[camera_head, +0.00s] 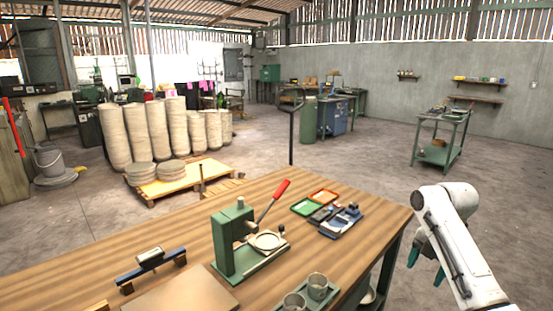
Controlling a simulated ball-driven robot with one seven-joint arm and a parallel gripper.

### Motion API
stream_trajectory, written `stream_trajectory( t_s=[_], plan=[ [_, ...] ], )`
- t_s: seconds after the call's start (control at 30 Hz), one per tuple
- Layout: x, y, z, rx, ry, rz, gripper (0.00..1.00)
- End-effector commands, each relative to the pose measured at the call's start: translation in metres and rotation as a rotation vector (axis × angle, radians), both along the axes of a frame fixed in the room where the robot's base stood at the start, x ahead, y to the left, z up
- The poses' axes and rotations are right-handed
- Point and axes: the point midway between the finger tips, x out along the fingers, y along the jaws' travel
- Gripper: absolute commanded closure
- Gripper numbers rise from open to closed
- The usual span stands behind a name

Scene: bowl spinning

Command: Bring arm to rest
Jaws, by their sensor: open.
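My white arm comes in at the lower right, beyond the right edge of the wooden workbench (170,240). My gripper (424,270) has teal-green fingers and hangs downward from the arm, open. Nothing shows between the fingers. A green press (232,240) with a red-handled lever stands on the bench, apart from the gripper. A round, light bowl-like piece (267,241) sits at the press.
On the bench are two cups (317,286), small red and green trays (323,196), a dark tool tray (341,219) and a blue-and-silver tool (150,262). A green cart (441,138) stands farther back. Floor right of the bench looks clear.

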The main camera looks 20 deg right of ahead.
Motion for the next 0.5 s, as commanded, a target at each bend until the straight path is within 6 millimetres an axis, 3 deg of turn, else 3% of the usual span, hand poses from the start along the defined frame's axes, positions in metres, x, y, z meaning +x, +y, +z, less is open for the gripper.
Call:
stream_trajectory(
  t_s=[0.27, 0.37, 0.5],
  plan=[
    [0.007, 0.117, -0.072, 0.092, -0.025, -0.265, 0.32],
    [-0.004, 0.165, -0.1, 0.131, -0.022, -0.416, 0.32],
    [-0.033, 0.223, -0.133, 0.175, -0.003, -0.641, 0.32]
  ],
)
